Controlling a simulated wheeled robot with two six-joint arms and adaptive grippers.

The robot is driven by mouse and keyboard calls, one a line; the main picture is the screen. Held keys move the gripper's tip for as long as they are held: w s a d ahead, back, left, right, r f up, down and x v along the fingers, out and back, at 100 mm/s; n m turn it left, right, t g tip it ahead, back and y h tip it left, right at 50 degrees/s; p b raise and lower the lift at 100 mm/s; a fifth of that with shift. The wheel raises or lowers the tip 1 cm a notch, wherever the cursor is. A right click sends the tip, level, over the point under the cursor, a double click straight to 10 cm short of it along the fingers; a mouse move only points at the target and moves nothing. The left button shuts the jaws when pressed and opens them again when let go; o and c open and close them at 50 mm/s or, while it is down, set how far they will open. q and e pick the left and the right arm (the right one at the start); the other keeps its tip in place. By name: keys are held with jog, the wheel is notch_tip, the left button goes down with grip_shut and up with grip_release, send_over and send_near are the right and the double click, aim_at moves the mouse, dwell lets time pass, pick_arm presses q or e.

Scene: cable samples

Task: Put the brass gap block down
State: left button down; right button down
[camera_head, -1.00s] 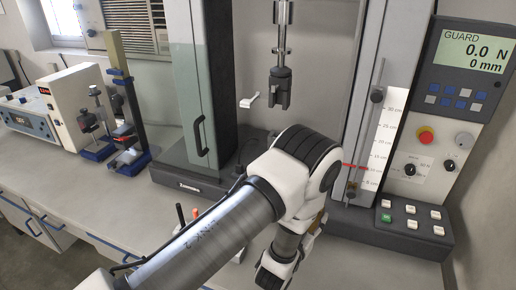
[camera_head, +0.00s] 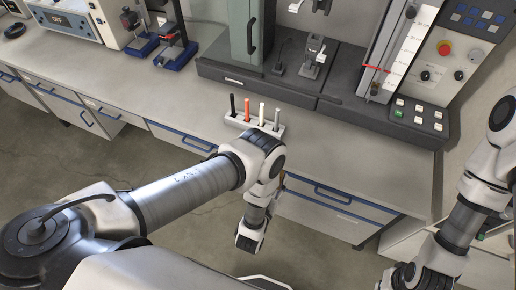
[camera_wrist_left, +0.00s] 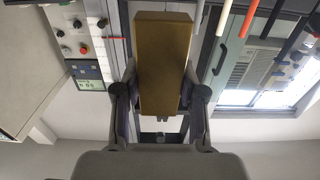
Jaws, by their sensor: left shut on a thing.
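The brass gap block (camera_wrist_left: 163,62) is a long, gold-brown bar in the left wrist view. My left gripper (camera_wrist_left: 160,100) is shut on it, with one dark finger at each side, and the block sticks out beyond the fingertips. In the head view my left arm reaches in front of the bench's front edge, and its own links hide the fingers and most or all of the block. My right arm is at the right, with its gripper end (camera_head: 405,276) at the bottom edge, where its fingers are unclear.
The grey bench top (camera_head: 345,132) has free room right of a white rack (camera_head: 240,122) holding several coloured cable samples. Behind stands the tester base (camera_head: 345,100) with a clamp (camera_head: 314,56), a glazed guard (camera_head: 244,30) and a control panel (camera_head: 450,60). Blue-handled drawers (camera_head: 330,200) are below.

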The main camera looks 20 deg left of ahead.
pick_arm(q)
jog(key=w+f+b, duration=0.1)
jog(key=b, duration=0.2)
jog(key=f+b, duration=0.1)
jog(key=b, duration=0.1)
jog(key=shift+w+f+b, duration=0.35)
jog(key=shift+b, duration=0.05)
jog(key=w+a+b, duration=0.2)
jog(key=w+b, duration=0.2)
jog(key=b, duration=0.4)
jog(key=w+a+b, duration=0.2)
jog(key=w+b, duration=0.1)
jog(key=b, duration=0.6)
jog(key=w+a+b, duration=0.2)
jog(key=w+b, duration=0.2)
jog(key=b, duration=0.5)
jog(key=shift+w+a+r, duration=0.2)
jog(key=shift+w+r, duration=0.1)
jog(key=shift+w, duration=0.05)
jog(key=f, duration=0.3)
jog(key=shift+w+a, duration=0.25)
jog(key=shift+w, duration=0.1)
jog(key=shift+w+f, duration=0.1)
jog(key=shift+f, duration=0.3)
jog(key=c, duration=0.7)
grip_release()
jog(key=shift+f, duration=0.1)
jog(key=shift+o, duration=0.2)
